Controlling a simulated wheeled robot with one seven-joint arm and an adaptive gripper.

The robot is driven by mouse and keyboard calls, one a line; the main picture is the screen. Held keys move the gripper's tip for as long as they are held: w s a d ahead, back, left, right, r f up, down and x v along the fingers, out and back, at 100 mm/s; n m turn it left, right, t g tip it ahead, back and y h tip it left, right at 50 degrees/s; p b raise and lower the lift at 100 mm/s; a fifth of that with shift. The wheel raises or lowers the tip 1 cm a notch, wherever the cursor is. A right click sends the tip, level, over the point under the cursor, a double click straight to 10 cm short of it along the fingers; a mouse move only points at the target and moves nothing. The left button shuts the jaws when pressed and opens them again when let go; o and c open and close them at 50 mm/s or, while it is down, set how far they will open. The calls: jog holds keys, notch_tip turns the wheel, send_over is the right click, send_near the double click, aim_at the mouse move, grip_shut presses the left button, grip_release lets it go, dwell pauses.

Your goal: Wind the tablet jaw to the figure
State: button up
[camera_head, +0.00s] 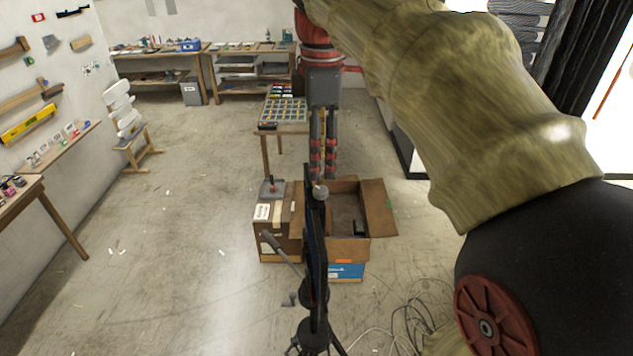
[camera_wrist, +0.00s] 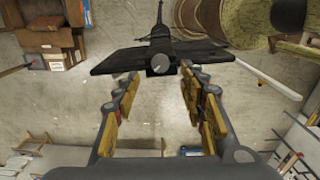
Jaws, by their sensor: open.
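A dark tablet holder stands nearly edge-on to the head view (camera_head: 316,235) on a black stand (camera_head: 314,335). A grey round knob (camera_head: 320,191) sits at its top. In the wrist view the holder is a wide black plate (camera_wrist: 110,62), with the knob (camera_wrist: 159,64) facing me and a pale mark on its face. My gripper (camera_head: 323,174) points down just above the knob. In the wrist view the gripper (camera_wrist: 160,76) is open, its fingers on either side of the knob's line, apparently not touching it. I cannot make out any figure.
Open cardboard boxes (camera_head: 350,248) stand on the floor behind the stand. A grey handle (camera_head: 280,252) sticks out left of the holder. Cables (camera_head: 410,310) lie on the floor at right. A small table (camera_head: 283,112) is farther back. The floor at left is mostly clear.

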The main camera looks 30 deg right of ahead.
aim_at(320, 189)
jog(key=shift+f, duration=3.15)
jog(key=shift+c, duration=1)
